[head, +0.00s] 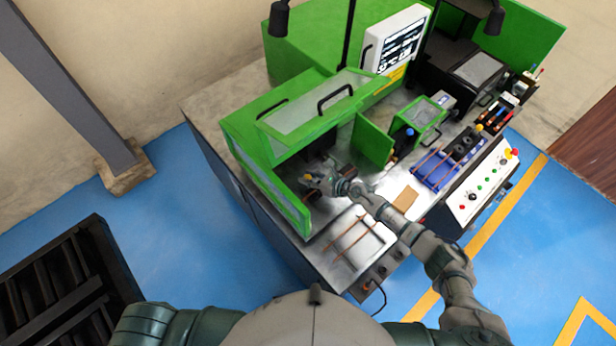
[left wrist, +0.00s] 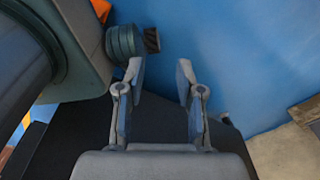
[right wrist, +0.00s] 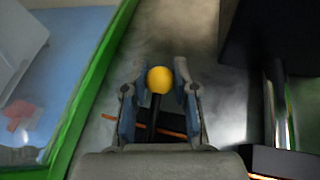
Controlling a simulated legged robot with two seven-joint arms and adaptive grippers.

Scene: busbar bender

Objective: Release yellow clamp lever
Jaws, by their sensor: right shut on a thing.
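The yellow clamp lever has a round yellow knob (right wrist: 160,79) on a dark rod in the right wrist view. In the head view the knob (head: 307,178) is small, inside the open front of the green machine enclosure. My right gripper (right wrist: 159,92) is shut on the knob, with a finger on each side of it. In the head view my right gripper (head: 322,182) reaches into the enclosure and hides part of the clamp. My left gripper (left wrist: 160,78) is open and empty above the blue floor; in the head view it does not show.
The green enclosure (head: 268,107) stands close around my right gripper, with a green door (head: 373,140) to its right. A white tray (head: 372,232) with copper bars, a blue rack (head: 432,178) and a button panel (head: 485,187) lie nearer. A black slatted pallet (head: 70,285) lies on the floor.

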